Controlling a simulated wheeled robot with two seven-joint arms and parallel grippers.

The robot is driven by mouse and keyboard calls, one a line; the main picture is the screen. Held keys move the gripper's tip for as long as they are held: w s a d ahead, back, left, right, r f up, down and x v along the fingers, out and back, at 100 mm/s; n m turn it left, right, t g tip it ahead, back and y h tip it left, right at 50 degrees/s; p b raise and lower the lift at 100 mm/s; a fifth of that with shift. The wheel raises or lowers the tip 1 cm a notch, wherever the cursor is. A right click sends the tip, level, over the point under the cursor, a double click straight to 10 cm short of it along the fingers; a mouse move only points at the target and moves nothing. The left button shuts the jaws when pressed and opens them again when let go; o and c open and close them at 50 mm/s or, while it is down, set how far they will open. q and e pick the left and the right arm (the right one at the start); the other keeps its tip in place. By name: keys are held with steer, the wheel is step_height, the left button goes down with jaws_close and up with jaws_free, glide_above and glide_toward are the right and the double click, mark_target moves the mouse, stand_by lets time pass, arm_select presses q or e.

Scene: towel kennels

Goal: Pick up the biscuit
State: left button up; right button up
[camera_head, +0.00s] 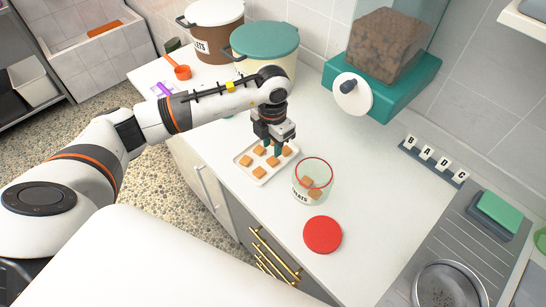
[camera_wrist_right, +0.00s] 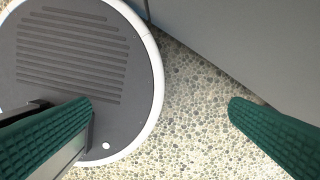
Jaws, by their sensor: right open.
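Several square tan biscuits, one of them a biscuit (camera_head: 259,173) near the front, lie on a small white tray (camera_head: 241,160) on the counter. My left gripper (camera_head: 273,151) points down over the tray's back part, with its dark green fingertips close to the biscuits there. The fingers partly hide that part, and I cannot tell whether they are open, shut or touching a biscuit. My right gripper (camera_wrist_right: 160,115) is open and empty over the pebbled floor in the right wrist view; it does not show in the head view.
A glass treat jar (camera_head: 300,194) with a red rim and a few biscuits inside stands right of the tray. A red lid (camera_head: 322,235) lies in front. A teal dispenser (camera_head: 400,90) and lidded bins (camera_head: 265,40) stand behind. Counter (camera_head: 385,190) right of the jar is clear.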

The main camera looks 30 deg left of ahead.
mark_target(273, 160)
arm_select(q)
steer(key=shift+w+f, duration=0.1)
steer(key=shift+f, duration=0.2)
step_height(273, 160, down, 2)
steer(key=shift+f+p, duration=0.1)
steer(key=shift+p, duration=0.9)
step_height(273, 160, down, 2)
steer(key=shift+f, duration=0.45)
steer(key=c, duration=0.6)
arm_select(e)
steer(key=w+r, duration=0.2)
steer(key=shift+a+r, duration=0.2)
steer(key=shift+r, duration=0.1)
